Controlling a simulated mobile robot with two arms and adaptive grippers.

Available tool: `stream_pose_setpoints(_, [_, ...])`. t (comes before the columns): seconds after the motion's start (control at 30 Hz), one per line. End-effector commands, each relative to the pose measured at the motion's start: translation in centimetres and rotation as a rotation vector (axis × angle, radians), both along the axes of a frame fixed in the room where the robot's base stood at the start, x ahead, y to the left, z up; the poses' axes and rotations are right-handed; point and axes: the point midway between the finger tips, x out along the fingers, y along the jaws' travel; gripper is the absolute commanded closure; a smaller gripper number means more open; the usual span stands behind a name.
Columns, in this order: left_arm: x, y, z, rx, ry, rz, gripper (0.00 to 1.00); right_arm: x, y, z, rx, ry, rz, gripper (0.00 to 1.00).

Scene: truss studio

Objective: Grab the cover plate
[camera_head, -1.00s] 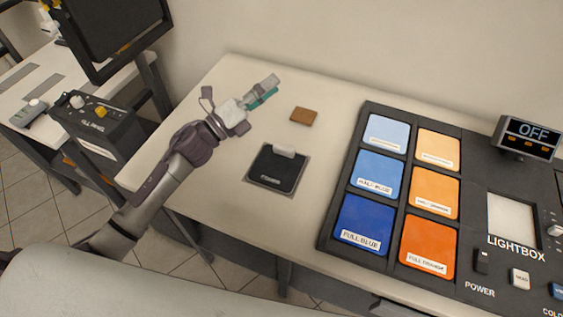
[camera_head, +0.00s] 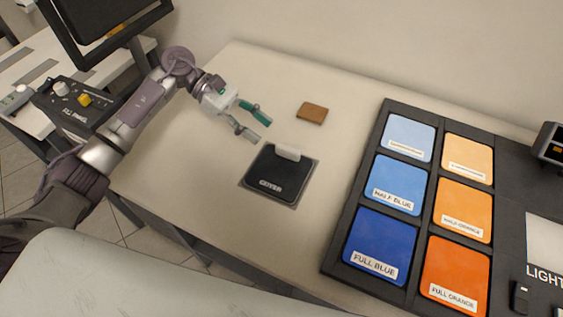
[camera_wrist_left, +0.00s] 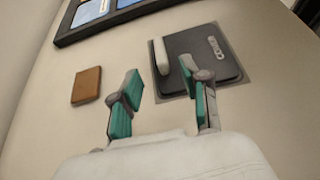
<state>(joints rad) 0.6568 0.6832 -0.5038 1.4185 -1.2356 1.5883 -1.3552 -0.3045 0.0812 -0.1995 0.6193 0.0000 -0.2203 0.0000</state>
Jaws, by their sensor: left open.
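The cover plate (camera_head: 276,179) is a flat black square labelled COVER, with a light grey handle (camera_head: 288,152) on its far edge. It lies on a grey mat on the table. In the left wrist view the plate (camera_wrist_left: 207,58) is ahead of the fingers, its handle (camera_wrist_left: 161,56) standing between and beyond the fingertips. My left gripper (camera_head: 262,127) is open and empty, above the table just far-left of the handle, apart from it. It also shows in the left wrist view (camera_wrist_left: 167,85). My right gripper is not in view.
A small brown block (camera_head: 312,113) lies on the table behind the plate. The black rack (camera_head: 345,215) of blue and orange panels stands to the right. A control box (camera_head: 75,108) and a dark screen (camera_head: 100,25) are at the left. The table's left part is clear.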

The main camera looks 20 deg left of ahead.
Motion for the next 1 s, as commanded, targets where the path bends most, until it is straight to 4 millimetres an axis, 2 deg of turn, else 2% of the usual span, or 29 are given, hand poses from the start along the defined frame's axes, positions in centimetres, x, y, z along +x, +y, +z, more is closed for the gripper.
stream_pose_setpoints(0.1, [-0.3,-1.5,-0.7,-0.001,0.002,0.000,0.54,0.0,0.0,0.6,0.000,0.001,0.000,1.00])
stream_pose_setpoints(0.27, [-0.5,-2.4,-1.1,-0.002,0.002,0.000,0.54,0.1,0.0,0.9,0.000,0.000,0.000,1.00])
stream_pose_setpoints(0.47, [-1.1,-5.0,-1.8,-0.004,0.004,0.000,0.54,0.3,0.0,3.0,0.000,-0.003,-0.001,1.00])
stream_pose_setpoints(0.6, [-1.4,-6.3,-2.9,-0.003,0.003,0.001,0.54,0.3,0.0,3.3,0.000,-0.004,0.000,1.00])
stream_pose_setpoints(0.9, [-1.4,-6.7,-3.4,-0.001,0.001,0.002,0.54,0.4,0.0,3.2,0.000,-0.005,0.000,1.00])
stream_pose_setpoints(1.0, [-1.4,-6.7,-3.4,-0.001,0.001,0.002,0.71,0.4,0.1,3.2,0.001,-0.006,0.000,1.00])
